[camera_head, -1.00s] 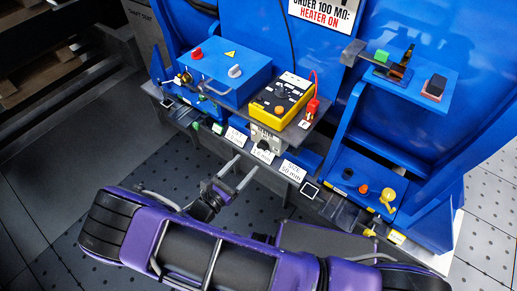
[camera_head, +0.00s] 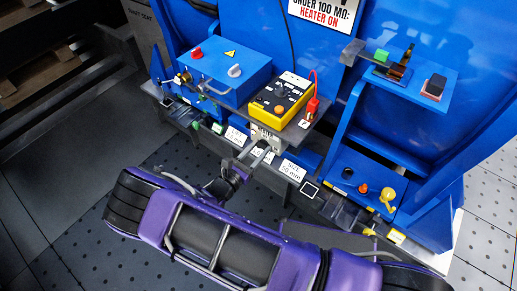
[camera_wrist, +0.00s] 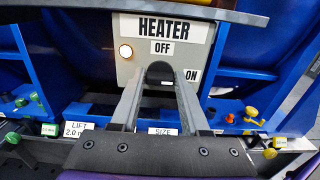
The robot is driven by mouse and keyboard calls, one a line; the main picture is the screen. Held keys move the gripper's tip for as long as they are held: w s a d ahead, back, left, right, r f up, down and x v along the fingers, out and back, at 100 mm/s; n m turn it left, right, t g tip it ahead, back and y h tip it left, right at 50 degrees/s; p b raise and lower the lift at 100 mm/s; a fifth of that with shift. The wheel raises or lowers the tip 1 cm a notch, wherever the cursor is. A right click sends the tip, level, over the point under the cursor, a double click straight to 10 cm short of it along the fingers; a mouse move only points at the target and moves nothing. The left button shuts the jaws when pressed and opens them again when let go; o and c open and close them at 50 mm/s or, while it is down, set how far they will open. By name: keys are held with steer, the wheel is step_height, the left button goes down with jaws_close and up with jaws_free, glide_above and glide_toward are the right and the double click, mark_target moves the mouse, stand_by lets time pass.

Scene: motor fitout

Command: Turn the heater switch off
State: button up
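The heater switch is a black knob (camera_wrist: 160,72) on a light grey panel (camera_wrist: 195,60) marked HEATER, OFF and ON in the wrist view. OFF is printed above the knob and ON to its right. A round lamp (camera_wrist: 126,51) at the panel's left glows warm white. My gripper (camera_wrist: 160,80) is open, with one finger on each side of the knob; whether either touches it I cannot tell. The knob's pointer direction is hard to make out. In the head view my gripper (camera_head: 259,149) is at the panel (camera_head: 265,137) below the yellow meter.
A yellow meter (camera_head: 281,98) and a blue box (camera_head: 223,72) with knobs sit on the shelf above. Size and lift labels lie below the panel. A blue stand (camera_head: 368,180) with red and yellow knobs is at the right.

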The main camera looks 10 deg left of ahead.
jaws_close()
steer(key=shift+n, duration=0.3)
steer(key=n, duration=0.3)
steer(key=shift+n+b, duration=0.4)
steer(key=n, duration=0.4)
steer(key=shift+n, duration=0.3)
steer(key=n+b, duration=0.1)
steer(key=n, duration=0.7)
steer(key=shift+a+f+n, duration=0.1)
steer(key=shift+n, duration=0.5)
